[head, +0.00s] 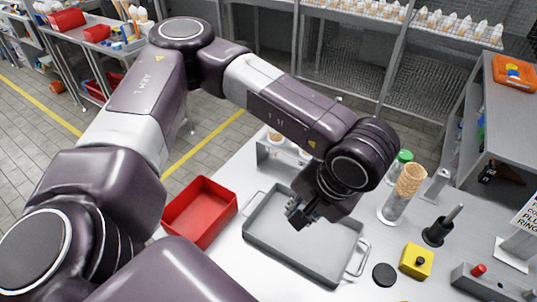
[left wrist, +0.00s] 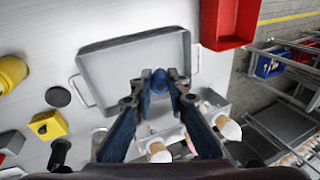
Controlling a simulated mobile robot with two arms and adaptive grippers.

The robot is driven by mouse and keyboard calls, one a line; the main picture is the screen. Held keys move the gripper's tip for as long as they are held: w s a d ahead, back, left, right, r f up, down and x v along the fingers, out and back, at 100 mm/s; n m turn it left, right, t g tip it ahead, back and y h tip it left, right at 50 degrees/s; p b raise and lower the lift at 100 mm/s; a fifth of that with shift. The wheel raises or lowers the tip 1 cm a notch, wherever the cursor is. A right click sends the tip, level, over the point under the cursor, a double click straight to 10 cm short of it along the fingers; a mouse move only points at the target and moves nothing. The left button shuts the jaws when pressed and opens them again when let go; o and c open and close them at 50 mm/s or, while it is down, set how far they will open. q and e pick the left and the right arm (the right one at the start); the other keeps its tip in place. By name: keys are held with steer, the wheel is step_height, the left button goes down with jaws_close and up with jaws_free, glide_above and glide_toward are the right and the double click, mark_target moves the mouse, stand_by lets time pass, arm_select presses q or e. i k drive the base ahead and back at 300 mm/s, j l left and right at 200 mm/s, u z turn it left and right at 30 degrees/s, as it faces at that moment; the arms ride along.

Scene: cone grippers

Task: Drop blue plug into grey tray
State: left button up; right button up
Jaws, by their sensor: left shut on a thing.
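The grey tray (head: 300,255) lies on the light table in the head view, with a handle at each end. It also shows in the left wrist view (left wrist: 110,68). My left gripper (head: 298,216) is over the tray, with its fingers pointing down. In the left wrist view my left gripper (left wrist: 160,80) is shut on the blue plug (left wrist: 159,84), which sits between the fingertips with the tray behind it. The plug cannot be made out clearly in the head view. How high it is above the tray floor is hard to tell. My right gripper is not in view.
A red bin (head: 200,212) stands left of the tray. To its right are a black disc (head: 384,274), a yellow block (head: 416,262), a black holder (head: 437,233) and a holder with stacked cones (head: 409,183). A cone rack (head: 270,152) stands behind the tray.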

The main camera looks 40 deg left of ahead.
mark_target(283, 230)
steer(key=u, duration=0.7)
steer(key=k+z, duration=0.15)
steer(key=z, duration=0.3)
steer(key=k+z, duration=0.2)
steer(key=z, duration=0.3)
